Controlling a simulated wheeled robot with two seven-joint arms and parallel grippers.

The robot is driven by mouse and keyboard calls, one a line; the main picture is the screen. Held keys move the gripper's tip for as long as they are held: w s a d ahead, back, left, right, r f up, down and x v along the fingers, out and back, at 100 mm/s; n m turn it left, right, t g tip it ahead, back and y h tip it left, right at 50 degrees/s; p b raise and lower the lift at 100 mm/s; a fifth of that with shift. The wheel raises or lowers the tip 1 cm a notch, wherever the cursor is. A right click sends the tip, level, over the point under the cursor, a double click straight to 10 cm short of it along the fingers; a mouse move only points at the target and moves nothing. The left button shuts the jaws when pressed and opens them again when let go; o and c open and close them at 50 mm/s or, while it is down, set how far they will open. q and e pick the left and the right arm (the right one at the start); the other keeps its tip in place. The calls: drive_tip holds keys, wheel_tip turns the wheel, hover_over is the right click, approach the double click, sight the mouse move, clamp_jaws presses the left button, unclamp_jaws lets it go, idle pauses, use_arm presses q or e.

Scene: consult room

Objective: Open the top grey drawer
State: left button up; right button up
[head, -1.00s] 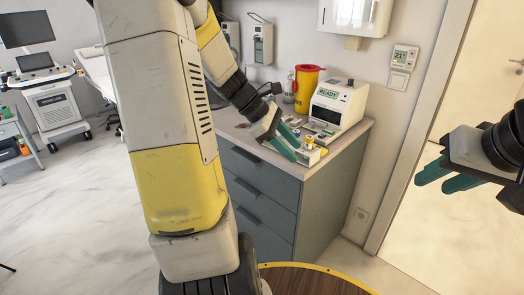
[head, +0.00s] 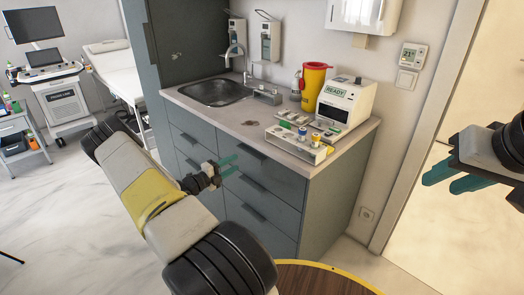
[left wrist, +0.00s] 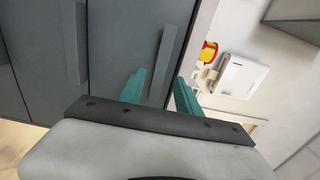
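The grey cabinet has a right column of drawers with dark bar handles. The top grey drawer (head: 275,178) is closed, and its handle (head: 249,153) is just under the worktop. My left gripper (head: 231,166) is open and empty, with its teal fingers pointing at the drawer front close to that handle. In the left wrist view the top handle (left wrist: 163,60) appears between the open fingers (left wrist: 160,90); I cannot tell whether they touch it. My right gripper (head: 455,180) is open and empty at the right, away from the cabinet.
The worktop (head: 225,116) carries a sink (head: 217,93), a tray with small items (head: 300,146), a yellow bin with a red lid (head: 313,90) and a white device (head: 346,105). A round wooden table top (head: 318,280) is in front.

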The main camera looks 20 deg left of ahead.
sight(248, 156)
use_arm(q)
drive_tip(key=x, duration=0.6)
drive_tip(key=shift+w+d, duration=0.15)
drive_tip(key=shift+c, duration=0.2)
clamp_jaws()
